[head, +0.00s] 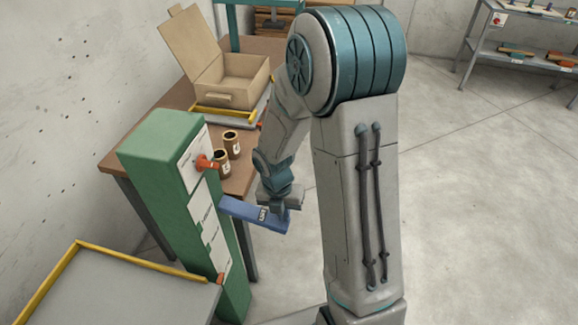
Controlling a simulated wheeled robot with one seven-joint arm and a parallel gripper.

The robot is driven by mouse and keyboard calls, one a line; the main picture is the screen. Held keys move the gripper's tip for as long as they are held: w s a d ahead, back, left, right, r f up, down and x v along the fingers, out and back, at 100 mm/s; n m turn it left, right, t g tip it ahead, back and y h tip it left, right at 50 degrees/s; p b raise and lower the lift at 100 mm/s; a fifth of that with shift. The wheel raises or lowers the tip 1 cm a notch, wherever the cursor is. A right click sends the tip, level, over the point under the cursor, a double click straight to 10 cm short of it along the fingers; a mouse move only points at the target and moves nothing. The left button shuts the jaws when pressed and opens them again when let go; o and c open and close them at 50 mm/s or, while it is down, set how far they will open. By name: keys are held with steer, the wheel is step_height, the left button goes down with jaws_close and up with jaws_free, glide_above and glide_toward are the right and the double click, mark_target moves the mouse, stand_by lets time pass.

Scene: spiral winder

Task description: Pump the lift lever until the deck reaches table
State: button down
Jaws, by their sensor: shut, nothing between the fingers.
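A green lift column (160,150) stands at the left, with white label plates and orange markers on its face. A blue lever (240,211) sticks out to the right from the column, sloping slightly down, with a small label near its outer end. My gripper (277,208) is shut, at the outer end of the lever. It looks close above or against it; contact is unclear. The grey deck (120,290) with yellow edges is at the lower left, cut off by the frame. The brown table (240,178) stands behind the column, and the deck appears lower than its top.
An open cardboard box (230,88) is on the table near a yellow-edged tray (222,112). Two brown cups (231,145) stand close to the column. A shelf (520,55) is at the back right. The floor at right is clear.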

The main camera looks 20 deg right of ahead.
steer(key=r+p, duration=0.4)
steer(key=shift+s+d+r, duration=0.25)
steer(key=shift+s+d, duration=0.1)
steer(key=shift+d, duration=0.05)
steer(key=s+d+r+p, duration=0.1)
steer(key=d+r, duration=0.1)
steer(key=r, duration=0.7)
steer(key=s+d+r+p, duration=0.1)
steer(key=d+r, duration=0.1)
steer(key=r, duration=0.7)
steer(key=shift+r, duration=0.35)
steer(key=shift+s+d, duration=0.1)
